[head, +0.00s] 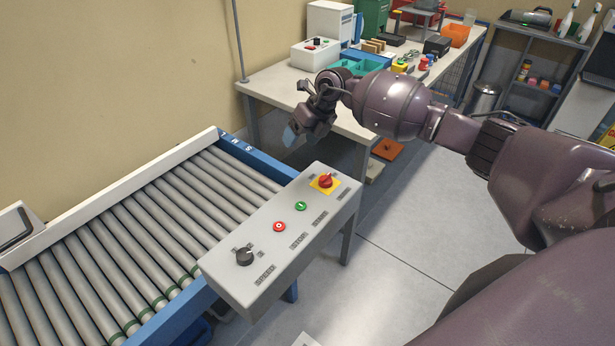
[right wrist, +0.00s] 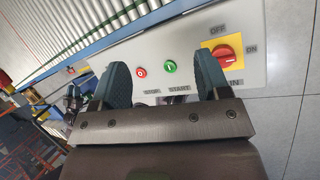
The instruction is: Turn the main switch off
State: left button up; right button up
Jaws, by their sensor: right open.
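The main switch (head: 325,181) is a red rotary knob on a yellow plate at the far right end of a grey control box (head: 275,238). It also shows at the right of the right wrist view (right wrist: 223,51), with OFF and ON printed around it. I cannot tell its setting for certain. My right gripper (head: 291,136) is above and behind the box in the head view, apart from the switch. In the right wrist view its two dark fingers (right wrist: 163,65) are spread and empty, with the switch just right of the right finger. My left gripper is not in view.
A green button (head: 301,206), a red button (head: 279,226) and a black knob (head: 244,257) share the panel. A roller conveyor (head: 130,235) runs along the left. A cluttered workbench (head: 262,82) stands behind. Open floor (head: 430,225) lies to the right.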

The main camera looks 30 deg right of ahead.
aim_at(326, 176)
jog(key=s+d+f+m+g+h, duration=0.1)
jog(key=s+d+f+g+h, duration=0.25)
jog(key=d, duration=0.25)
jog(key=shift+t+h, duration=0.25)
jog(key=shift+h, duration=0.2)
jog(key=f, duration=1)
jog(key=shift+w+a, duration=0.1)
jog(key=shift+a, duration=0.1)
jog(key=c, duration=0.8)
